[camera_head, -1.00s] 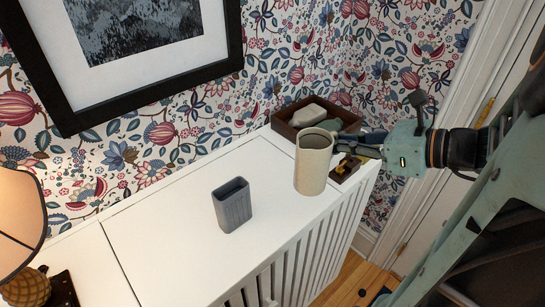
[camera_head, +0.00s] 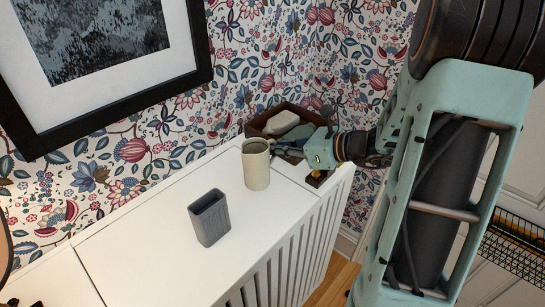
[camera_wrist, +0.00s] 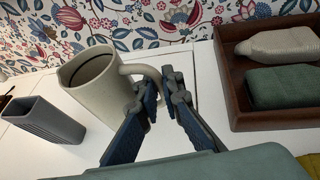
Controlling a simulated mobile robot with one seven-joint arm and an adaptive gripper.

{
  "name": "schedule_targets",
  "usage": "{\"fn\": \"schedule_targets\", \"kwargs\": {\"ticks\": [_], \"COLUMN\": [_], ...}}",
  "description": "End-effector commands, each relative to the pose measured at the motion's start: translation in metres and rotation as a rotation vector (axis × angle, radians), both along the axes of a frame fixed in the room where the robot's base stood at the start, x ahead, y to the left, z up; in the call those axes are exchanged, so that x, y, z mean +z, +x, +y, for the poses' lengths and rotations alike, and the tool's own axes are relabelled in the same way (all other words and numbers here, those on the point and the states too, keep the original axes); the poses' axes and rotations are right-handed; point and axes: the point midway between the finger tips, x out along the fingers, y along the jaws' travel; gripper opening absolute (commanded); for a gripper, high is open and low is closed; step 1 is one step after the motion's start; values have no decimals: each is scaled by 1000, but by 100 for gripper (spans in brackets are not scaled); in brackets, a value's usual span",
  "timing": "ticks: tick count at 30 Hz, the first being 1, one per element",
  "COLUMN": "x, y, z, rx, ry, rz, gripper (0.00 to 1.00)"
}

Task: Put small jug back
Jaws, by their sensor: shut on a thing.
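The small jug (camera_head: 257,168) is cream, with a round open mouth and a loop handle. It is upright over the white cabinet top (camera_head: 150,243), right of the grey ribbed holder; I cannot tell whether its base touches the top. In the wrist view the jug (camera_wrist: 98,88) has its handle towards my gripper (camera_wrist: 161,82). The two dark fingers are closed about the handle. In the head view my gripper (camera_head: 277,148) reaches in from the right, and its fingertips are partly hidden by the jug.
The grey holder (camera_head: 209,220) stands left of the jug. A dark wooden tray (camera_wrist: 229,75) with rounded pale and green items is at the back right, close to my gripper. A small dark item (camera_head: 318,178) sits near the right edge.

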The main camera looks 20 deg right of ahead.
Motion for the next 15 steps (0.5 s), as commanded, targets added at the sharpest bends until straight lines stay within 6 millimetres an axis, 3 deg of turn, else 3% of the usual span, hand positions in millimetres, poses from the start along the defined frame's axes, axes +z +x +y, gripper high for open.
{"fn": "schedule_targets", "kwargs": {"ticks": [5, 10, 15], "x": [-8, -33, -37], "y": [7, 6, 6], "z": [3, 2, 2], "rx": [1, -1, 0], "ry": [3, 4, 1], "rz": [0, 1, -2], "gripper": [0, 0, 0]}}
